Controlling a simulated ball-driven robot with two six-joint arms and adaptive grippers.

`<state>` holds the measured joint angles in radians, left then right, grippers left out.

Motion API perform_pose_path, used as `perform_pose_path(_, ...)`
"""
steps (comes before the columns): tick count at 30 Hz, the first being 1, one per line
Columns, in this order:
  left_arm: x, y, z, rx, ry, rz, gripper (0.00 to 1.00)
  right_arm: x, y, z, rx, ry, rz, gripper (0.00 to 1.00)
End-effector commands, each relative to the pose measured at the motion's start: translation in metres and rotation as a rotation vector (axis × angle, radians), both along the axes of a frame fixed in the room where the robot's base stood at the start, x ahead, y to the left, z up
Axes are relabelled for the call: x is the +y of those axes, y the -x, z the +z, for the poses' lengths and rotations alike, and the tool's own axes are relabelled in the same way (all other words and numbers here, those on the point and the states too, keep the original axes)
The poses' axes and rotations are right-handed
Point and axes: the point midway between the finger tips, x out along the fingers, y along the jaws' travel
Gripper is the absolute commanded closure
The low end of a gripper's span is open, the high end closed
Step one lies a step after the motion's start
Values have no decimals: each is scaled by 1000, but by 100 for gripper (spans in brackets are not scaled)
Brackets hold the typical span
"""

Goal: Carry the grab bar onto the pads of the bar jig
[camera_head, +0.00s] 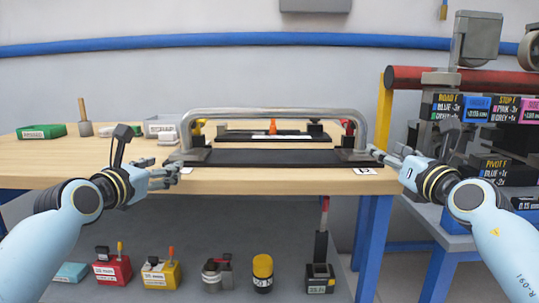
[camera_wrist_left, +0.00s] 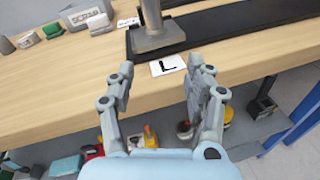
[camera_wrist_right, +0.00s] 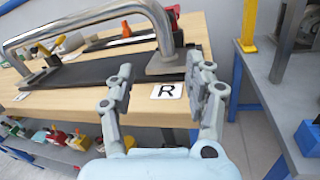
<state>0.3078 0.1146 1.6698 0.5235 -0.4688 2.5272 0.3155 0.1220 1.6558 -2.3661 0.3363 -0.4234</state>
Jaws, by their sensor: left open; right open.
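The grab bar (camera_head: 272,113) is a grey metal bar with bent ends, standing upright on a flat foot at each end. Its feet rest at the two ends of a long black base (camera_head: 265,158) near the table's front edge. The left foot shows in the left wrist view (camera_wrist_left: 158,38), the right foot in the right wrist view (camera_wrist_right: 168,63). A second black plate (camera_head: 262,138) lies behind, partly seen under the bar; I cannot tell which is the jig, and no pads are clear. My left gripper (camera_head: 176,172) is open in front of the left foot. My right gripper (camera_head: 380,158) is open by the right foot. Both are empty.
White cards marked L (camera_wrist_left: 168,65) and R (camera_wrist_right: 166,91) lie by the front edge. An orange cone (camera_head: 273,127) and red and yellow handles stand behind the bar. A shelf below holds several items.

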Motion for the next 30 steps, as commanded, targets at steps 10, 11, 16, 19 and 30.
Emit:
perform_pose_path(10,0,-14,42,-55,232,10,47,-3,-14,9,15,219,-17,47)
perform_pose_path(11,0,-14,42,-55,231,10,47,-3,-14,9,15,219,-17,47)
perform_pose_path(16,0,-15,41,-55,230,11,47,-3,-15,9,15,216,-17,47)
perform_pose_path(19,-1,-21,42,-55,230,11,47,-1,-21,9,15,213,-17,47)
perform_pose_path(30,-13,-82,42,-53,229,10,47,11,-82,9,16,210,-16,47)
